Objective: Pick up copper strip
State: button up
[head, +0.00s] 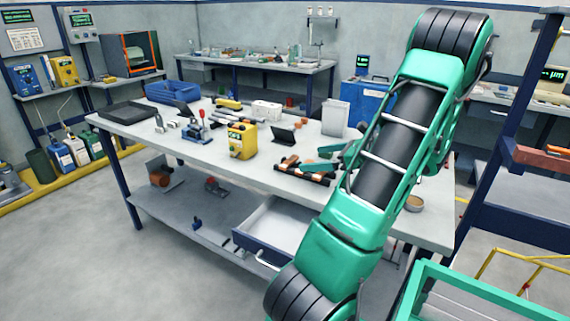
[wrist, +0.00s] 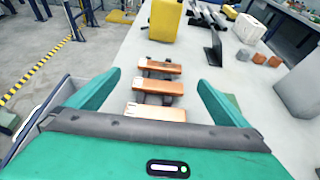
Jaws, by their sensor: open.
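Three copper strips lie one behind another on a dark rack in the wrist view: a far strip (wrist: 160,66), a middle strip (wrist: 157,87) and a near strip (wrist: 157,112). The near one is closest to my palm. My gripper (wrist: 160,80) is open and empty, its two green fingers spread to the left and right of the strips. No contact shows; the height above the strips is hard to tell. In the head view the rack (head: 318,177) with copper strips (head: 290,161) sits near the front edge of the white table, and my arm hides much of my gripper.
On the table (head: 200,150), a yellow box (head: 242,141) stands beyond the rack, with a small dark stand (head: 284,136) and a white bin (head: 335,118) nearby. An open drawer (head: 270,228) hangs below the front edge.

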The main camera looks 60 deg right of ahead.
aim_at(290, 161)
jog(key=shift+x, duration=4.25)
jog(key=c, duration=1.4)
